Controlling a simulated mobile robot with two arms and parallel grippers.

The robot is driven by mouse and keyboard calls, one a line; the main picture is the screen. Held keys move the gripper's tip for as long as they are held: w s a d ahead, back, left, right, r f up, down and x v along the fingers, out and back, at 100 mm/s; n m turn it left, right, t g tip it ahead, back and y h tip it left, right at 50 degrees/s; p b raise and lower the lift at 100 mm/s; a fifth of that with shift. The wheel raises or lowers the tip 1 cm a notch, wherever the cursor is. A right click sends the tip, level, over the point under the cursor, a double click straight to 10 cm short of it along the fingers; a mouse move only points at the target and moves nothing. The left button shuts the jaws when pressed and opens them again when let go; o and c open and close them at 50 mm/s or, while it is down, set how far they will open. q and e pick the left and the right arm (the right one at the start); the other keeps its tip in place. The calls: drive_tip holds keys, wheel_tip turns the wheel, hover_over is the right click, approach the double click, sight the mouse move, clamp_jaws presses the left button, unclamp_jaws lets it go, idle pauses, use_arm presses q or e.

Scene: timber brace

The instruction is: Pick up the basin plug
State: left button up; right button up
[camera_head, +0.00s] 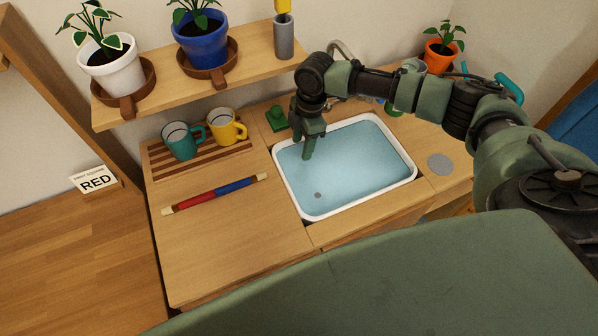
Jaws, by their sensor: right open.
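The white-rimmed basin (396,139) is set in the wooden counter and holds pale blue water. A small dark grey round spot (318,195) shows on its floor near the front left; I cannot tell whether it is the basin plug or the bare drain. A green block with a raised knob (277,118) stands on the counter by the basin's back left corner; I cannot tell what it is. My right gripper (307,155) is open and points down over the basin's back left part, apart from the grey spot. My left gripper is not in view.
A striped rack (160,169) holds a teal mug (181,146) and a yellow mug (226,128). A red and blue rod (215,194) lies left of the basin. A grey disc (440,163) lies to the right. A shelf (262,59) with pots overhangs the back; the front left counter is clear.

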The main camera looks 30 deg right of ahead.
drive_tip(key=b, duration=0.3)
hover_over(302, 166)
wheel_tip(302, 166, down, 5)
drive_tip(key=shift+w+r, duration=0.1)
drive_tip(key=shift+r, duration=0.1)
drive_tip(key=shift+s+f+p, duration=0.2)
drive_tip(key=shift+f+p, duration=0.4)
drive_tip(key=shift+f, duration=3.25)
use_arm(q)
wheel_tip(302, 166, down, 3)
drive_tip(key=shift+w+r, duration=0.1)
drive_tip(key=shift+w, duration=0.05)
use_arm(e)
clamp_jaws()
